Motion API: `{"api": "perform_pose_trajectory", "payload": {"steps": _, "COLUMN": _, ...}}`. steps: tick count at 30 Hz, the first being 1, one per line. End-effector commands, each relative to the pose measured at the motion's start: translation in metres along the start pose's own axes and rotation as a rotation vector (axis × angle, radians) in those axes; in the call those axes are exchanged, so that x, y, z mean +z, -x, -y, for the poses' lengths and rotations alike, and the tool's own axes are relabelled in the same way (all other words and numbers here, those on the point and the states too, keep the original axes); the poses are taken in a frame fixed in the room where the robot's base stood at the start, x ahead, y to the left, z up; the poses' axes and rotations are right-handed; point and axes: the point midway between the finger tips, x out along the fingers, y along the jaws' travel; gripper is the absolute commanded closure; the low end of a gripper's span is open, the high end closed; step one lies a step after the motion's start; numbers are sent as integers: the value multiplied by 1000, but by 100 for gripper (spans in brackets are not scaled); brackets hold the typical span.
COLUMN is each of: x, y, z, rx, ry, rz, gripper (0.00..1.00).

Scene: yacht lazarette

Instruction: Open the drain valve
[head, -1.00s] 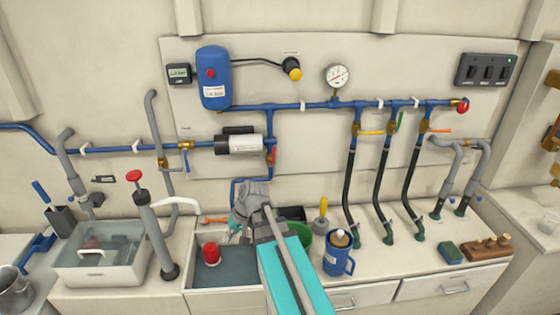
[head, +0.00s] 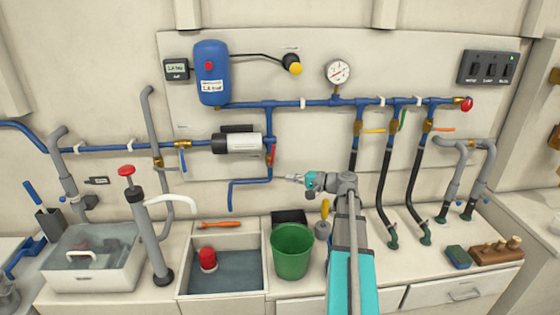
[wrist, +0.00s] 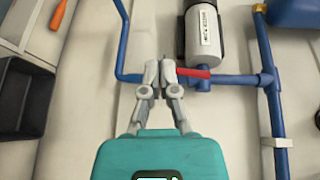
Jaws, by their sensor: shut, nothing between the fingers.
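A valve with a red lever (head: 271,155) sits on the blue vertical pipe just right of the pump. The lever lies along the pipe, with its free end downward. In the wrist view the red lever (wrist: 195,73) lies just right of the fingertips. My gripper (head: 288,178) is shut and empty, pointing left, a little below and right of the lever. In the wrist view my gripper (wrist: 160,76) overlaps the drain pipe; whether it touches the pipe or lever I cannot tell.
The blue drain pipe (head: 231,197) bends left and down above the basin (head: 187,295). A red-capped item (head: 208,260) stands in the basin. A green bucket (head: 292,252) and a black bin (head: 290,217) stand to its right. The pump (head: 237,143) is left of the valve.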

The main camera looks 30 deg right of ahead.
Motion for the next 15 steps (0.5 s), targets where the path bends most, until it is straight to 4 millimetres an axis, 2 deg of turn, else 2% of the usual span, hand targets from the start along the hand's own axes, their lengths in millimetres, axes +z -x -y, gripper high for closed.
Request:
{"api": "perform_pose_trajectory", "payload": {"steps": 1, "x": -16, "y": 14, "z": 0, "rx": -42, "ry": -11, "rz": -28, "gripper": 100}}
{"api": "perform_pose_trajectory", "payload": {"steps": 3, "x": -29, "y": 32, "z": 5, "rx": -98, "ry": -23, "rz": -59, "gripper": 100}}
{"api": "perform_pose_trajectory", "payload": {"steps": 7, "x": -47, "y": 57, "z": 13, "rx": -174, "ry": -39, "rz": -102, "gripper": 100}}
{"api": "perform_pose_trajectory", "payload": {"steps": 11, "x": -55, "y": 69, "z": 17, "rx": -212, "ry": -45, "rz": -120, "gripper": 100}}
{"api": "perform_pose_trajectory", "payload": {"steps": 15, "x": -56, "y": 72, "z": 19, "rx": -220, "ry": -47, "rz": -124, "gripper": 100}}
